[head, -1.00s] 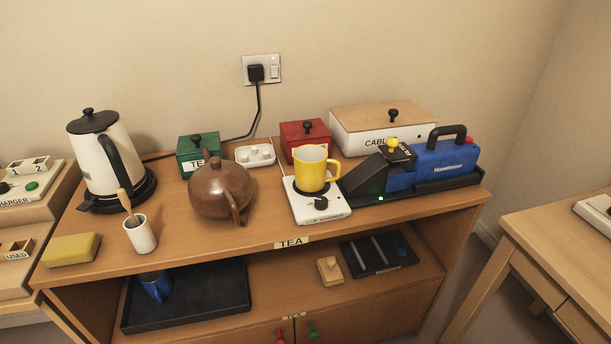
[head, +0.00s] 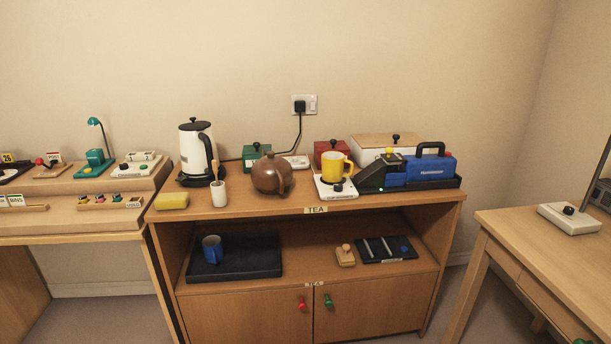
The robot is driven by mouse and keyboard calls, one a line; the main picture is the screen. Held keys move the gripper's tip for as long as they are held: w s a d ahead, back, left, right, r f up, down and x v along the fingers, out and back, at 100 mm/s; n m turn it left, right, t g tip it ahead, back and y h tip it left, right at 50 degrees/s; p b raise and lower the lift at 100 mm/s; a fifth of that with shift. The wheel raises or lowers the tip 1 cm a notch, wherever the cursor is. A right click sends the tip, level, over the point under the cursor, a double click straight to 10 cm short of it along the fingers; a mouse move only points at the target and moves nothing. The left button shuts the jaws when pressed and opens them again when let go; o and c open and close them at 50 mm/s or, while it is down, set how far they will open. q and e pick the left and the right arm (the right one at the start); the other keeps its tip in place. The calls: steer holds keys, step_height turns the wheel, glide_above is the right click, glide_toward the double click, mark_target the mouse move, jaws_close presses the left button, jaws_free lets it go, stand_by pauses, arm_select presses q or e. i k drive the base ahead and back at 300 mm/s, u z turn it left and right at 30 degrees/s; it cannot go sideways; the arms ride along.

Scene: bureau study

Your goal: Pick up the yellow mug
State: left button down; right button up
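The yellow mug (head: 333,167) stands upright on a small white cup warmer (head: 336,188) with a black knob, toward the right half of the tea cabinet's wooden top (head: 240,206). The mug's handle points right. A brown teapot (head: 271,175) stands to its left and a blue handheld vacuum (head: 430,168) in a black dock stands close on its right. A red box (head: 327,149) is right behind it. Neither of my grippers shows in the head view.
A white kettle (head: 196,150), a white pot with a wooden-handled tool (head: 219,192) and a yellow sponge (head: 172,201) stand on the cabinet's left. The shelf below holds a black tray (head: 235,264) with a blue mug (head: 212,248). Desks flank the cabinet on both sides.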

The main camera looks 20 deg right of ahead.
mark_target(332, 162)
steer(key=u, duration=0.3)
steer(key=i, duration=1.45)
steer(key=z, duration=0.95)
